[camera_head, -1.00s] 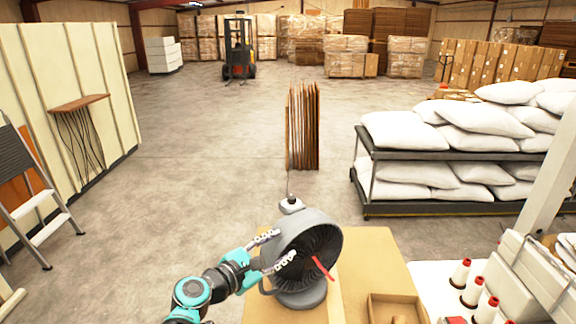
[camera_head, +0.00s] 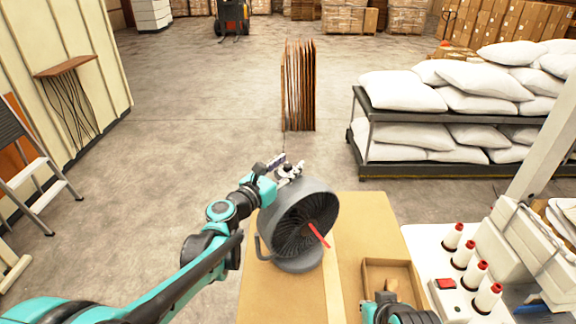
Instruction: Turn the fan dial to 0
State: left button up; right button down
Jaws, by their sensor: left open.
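A grey fan (camera_head: 298,222) stands on the cardboard-coloured table top (camera_head: 349,222), with a red strip at its front grille. My left gripper (camera_head: 284,168) is open at the top rear of the fan head, its fingers close around the small light dial area there. The fingers largely hide the dial, so I cannot read its setting or tell whether they touch it. Part of my right arm (camera_head: 402,312) shows at the bottom edge, near the open box. I cannot make out its finger opening.
A shallow cardboard box (camera_head: 365,275) lies right of the fan. A white surface with several red-topped white spools (camera_head: 452,237) and a red switch (camera_head: 445,284) is further right. A rack of white pillows (camera_head: 440,168) stands behind. The floor left of the table is open.

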pick_arm(q)
grip_shut()
jog(key=shift+d, duration=0.1)
jog(key=shift+n+t+y, duration=0.5)
jog(key=shift+n+y, duration=0.2)
jog(key=shift+y, duration=0.3)
grip_release()
